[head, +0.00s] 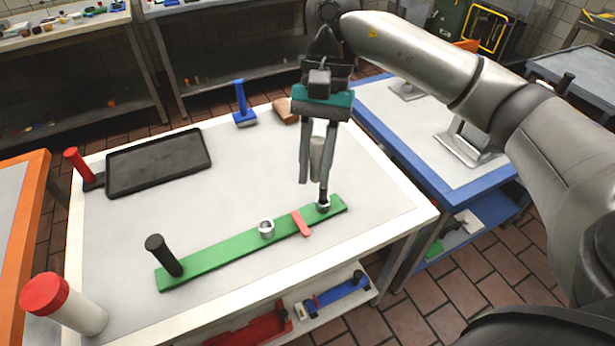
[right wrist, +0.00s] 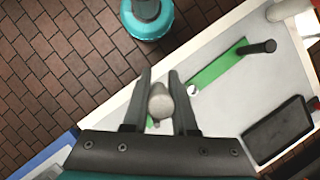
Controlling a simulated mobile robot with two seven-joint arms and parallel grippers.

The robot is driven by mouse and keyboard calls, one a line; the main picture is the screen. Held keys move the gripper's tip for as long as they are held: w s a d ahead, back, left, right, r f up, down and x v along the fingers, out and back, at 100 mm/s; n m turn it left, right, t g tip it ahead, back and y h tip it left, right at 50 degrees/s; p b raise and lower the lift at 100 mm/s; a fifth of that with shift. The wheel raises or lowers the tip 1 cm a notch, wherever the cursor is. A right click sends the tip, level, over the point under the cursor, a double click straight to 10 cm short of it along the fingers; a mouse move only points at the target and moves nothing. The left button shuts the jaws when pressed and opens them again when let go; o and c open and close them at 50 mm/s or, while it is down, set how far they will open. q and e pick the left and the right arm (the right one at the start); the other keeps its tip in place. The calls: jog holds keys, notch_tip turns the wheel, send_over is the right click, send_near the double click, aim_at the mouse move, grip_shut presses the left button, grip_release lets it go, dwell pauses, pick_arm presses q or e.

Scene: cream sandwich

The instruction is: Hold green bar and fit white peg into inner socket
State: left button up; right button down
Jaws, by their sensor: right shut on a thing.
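The green bar (head: 215,256) lies on the white table, a black upright handle (head: 163,255) at its left end. A pale ring socket (head: 266,229) stands near its middle; another socket (head: 323,207) is near the right end. A red strip (head: 301,223) crosses the bar between them. My right gripper (head: 314,184) is shut on the white peg (head: 317,155), which is upright between the fingers and also shows in the right wrist view (right wrist: 160,103). One fingertip overlaps the right-end socket in the head view; I cannot tell if they touch. My left gripper is not in view.
A black tray (head: 158,162), a red-handled tool (head: 76,160), a blue-handled tool (head: 242,105) and a brown block (head: 285,111) sit farther back. A red-capped white cylinder (head: 65,305) is at the front left. The table between tray and bar is clear.

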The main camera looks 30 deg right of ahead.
jog(key=shift+w+d+m+t+y, duration=0.15)
jog(key=shift+d+m+t+y, duration=0.25)
jog(key=shift+m, duration=0.8)
pick_arm(q)
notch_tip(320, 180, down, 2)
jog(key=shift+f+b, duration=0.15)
jog(key=shift+b, duration=1)
pick_arm(e)
jog(key=w+d+r+m+t+h, duration=0.2)
jog(key=d+m, duration=0.5)
jog(key=m, duration=0.7)
jog(key=w+d+r+m+t+h, duration=0.1)
jog(key=d+r+m+t+h, duration=0.2)
jog(key=m, duration=1.2)
jog(key=d+r+t, duration=0.1)
jog(key=d+t, duration=0.1)
jog(key=d, duration=0.1)
jog(key=shift+w+d+r, duration=0.2)
jog(key=shift+w+d, duration=0.2)
